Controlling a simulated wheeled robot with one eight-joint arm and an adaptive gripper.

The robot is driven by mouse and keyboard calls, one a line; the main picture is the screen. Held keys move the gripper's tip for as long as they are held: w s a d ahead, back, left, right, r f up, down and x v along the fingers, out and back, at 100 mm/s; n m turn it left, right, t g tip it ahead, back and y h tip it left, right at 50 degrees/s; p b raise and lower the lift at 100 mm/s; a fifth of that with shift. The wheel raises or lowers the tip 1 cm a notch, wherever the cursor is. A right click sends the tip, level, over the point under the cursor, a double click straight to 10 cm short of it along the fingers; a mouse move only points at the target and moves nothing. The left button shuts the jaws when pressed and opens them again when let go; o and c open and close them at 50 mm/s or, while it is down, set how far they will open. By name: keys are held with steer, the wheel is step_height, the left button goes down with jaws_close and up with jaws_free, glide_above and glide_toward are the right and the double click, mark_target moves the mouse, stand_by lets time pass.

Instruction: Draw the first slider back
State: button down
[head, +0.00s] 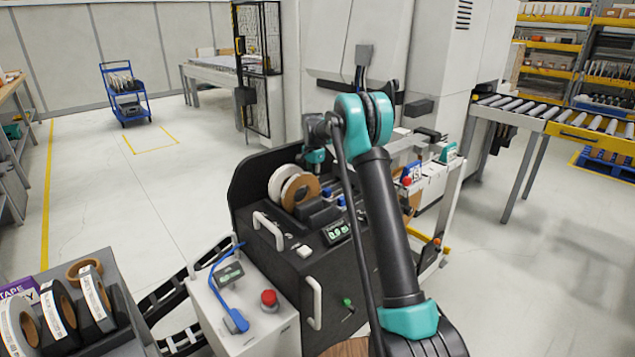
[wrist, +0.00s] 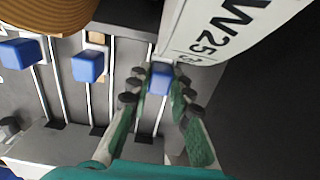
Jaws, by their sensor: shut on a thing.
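Several blue slider knobs stand on parallel metal rails in the wrist view: a left one (wrist: 20,52), a middle one (wrist: 88,66) and a right one (wrist: 160,78). My gripper (wrist: 160,86) is shut on the right knob, with a finger on each side of it. The knob sits on its rail, near a white plate marked "W25". In the head view the knobs (head: 327,193) show small on top of the black edge-banding machine (head: 280,235). My arm partly hides that spot, and the fingertips are not clear there.
Tape rolls (head: 300,190) stand beside the sliders; one brown roll (wrist: 50,15) fills the upper left of the wrist view. A white box with a red button (head: 268,298) is at the front. Open floor (head: 100,200) lies to the left.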

steer(key=shift+s+a, duration=0.1)
steer(key=shift+a, duration=0.05)
steer(key=c, duration=1.4)
jaws_free()
steer(key=shift+a, duration=0.1)
steer(key=shift+o, duration=0.2)
step_height(320, 180, up, 12)
